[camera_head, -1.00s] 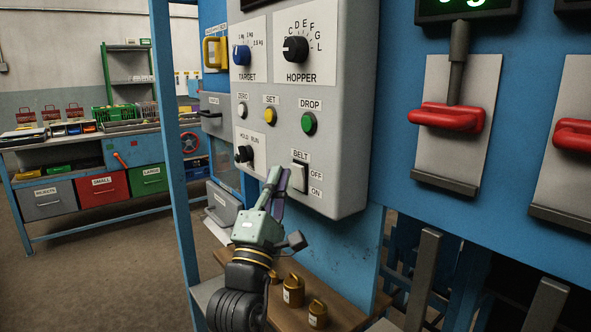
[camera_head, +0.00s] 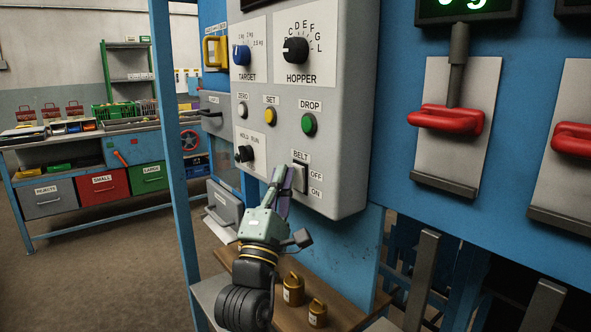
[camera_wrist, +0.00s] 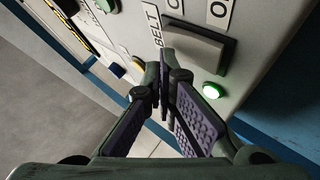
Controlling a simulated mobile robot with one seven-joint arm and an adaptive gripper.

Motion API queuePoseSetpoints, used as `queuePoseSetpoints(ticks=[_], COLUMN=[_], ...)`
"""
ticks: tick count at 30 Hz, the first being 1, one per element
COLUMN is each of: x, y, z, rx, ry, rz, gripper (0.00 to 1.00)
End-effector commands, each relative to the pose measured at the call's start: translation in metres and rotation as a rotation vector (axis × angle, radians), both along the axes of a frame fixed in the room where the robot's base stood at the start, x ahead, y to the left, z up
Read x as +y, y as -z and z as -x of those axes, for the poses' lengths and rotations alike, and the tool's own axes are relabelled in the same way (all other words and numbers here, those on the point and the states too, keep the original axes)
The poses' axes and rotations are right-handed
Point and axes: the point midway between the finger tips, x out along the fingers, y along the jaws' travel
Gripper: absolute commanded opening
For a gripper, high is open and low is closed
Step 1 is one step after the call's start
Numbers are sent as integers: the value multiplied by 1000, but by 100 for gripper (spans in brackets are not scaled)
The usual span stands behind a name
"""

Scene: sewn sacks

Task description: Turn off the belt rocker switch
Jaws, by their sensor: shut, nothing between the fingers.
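The belt rocker switch (camera_head: 299,178) is a grey rocker low on the light grey control panel, under a BELT label, with OFF and ON labels to its right. In the wrist view the closed fingers (camera_wrist: 160,84) point toward the panel beside the BELT label. I cannot tell whether they touch the rocker. The gripper covers part of the panel's lower left.
A lit green lamp (camera_wrist: 212,90) shows near the rocker in the wrist view. Above the switch are the green DROP button (camera_head: 309,124), yellow SET button (camera_head: 270,117) and HOPPER knob (camera_head: 295,50). Brass weights (camera_head: 293,289) stand on a shelf below. Red-handled levers (camera_head: 447,118) are at right.

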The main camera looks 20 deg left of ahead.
Motion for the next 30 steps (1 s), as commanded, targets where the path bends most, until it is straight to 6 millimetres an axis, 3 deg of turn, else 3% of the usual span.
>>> queuePoseSetpoints(ticks=[14,30], x=[-1,8], y=[0,1], z=[-1,11], rx=[0,0], ry=[0,0], rz=[0,0], gripper=[0,0])
